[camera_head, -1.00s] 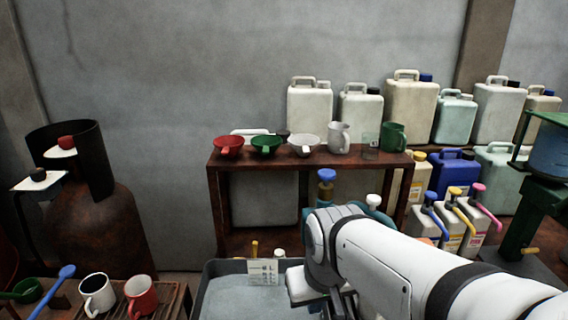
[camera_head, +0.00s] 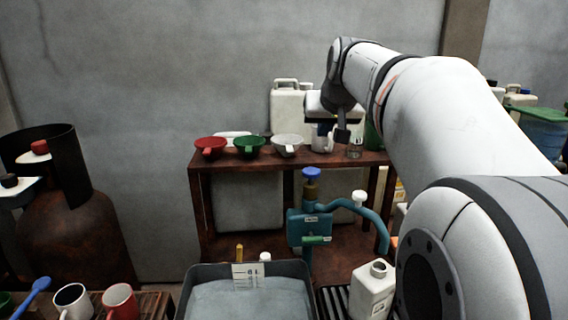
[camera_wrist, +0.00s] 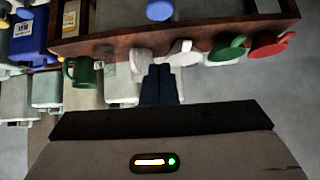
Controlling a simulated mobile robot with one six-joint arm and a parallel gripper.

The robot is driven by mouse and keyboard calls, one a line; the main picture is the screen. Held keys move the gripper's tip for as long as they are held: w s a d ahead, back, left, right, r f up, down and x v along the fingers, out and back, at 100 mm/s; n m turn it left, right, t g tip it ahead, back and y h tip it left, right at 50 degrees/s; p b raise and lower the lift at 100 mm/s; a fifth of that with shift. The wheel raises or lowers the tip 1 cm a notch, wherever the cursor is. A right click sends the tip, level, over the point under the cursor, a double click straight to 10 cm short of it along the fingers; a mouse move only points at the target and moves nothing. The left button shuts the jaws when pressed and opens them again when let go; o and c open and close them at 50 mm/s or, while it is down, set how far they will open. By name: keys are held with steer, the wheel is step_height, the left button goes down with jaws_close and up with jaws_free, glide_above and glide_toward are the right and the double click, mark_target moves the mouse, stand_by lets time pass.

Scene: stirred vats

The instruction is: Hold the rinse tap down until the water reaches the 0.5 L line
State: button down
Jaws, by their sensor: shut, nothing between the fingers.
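The teal rinse tap (camera_head: 310,228) stands behind the basin, with a blue knob (camera_head: 311,174) on top, a green bar on its front and a curved pipe to the right with a white knob (camera_head: 359,198). A blue round top in the wrist view (camera_wrist: 159,10) looks like that knob. The grey basin (camera_head: 200,270) holds pale water; a white card with line marks (camera_head: 247,276) stands at its back edge, too small to read. My gripper (camera_head: 341,134) is shut and empty, above and apart from the tap; its dark fingers show in the wrist view (camera_wrist: 160,84).
A brown wooden shelf (camera_head: 225,166) behind the tap carries red, green and white funnels and mugs, close to my gripper. A white bottle (camera_head: 373,290) stands on a rack right of the basin. Mugs (camera_head: 120,302) and a rusty gas cylinder (camera_head: 70,235) are at left.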

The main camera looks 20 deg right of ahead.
glide_above(314, 172)
steer(key=f, duration=0.7)
steer(key=shift+s, duration=0.3)
steer(key=f, duration=0.2)
steer(key=shift+w+f, duration=0.25)
steer(key=shift+f, duration=0.95)
steer(key=shift+s+f+b, duration=0.1)
steer(key=shift+f+b, duration=0.8)
steer(key=shift+f, duration=0.05)
steer(key=shift+s+a+f, duration=0.1)
steer(key=shift+f, duration=0.2)
stand_by(4.0)
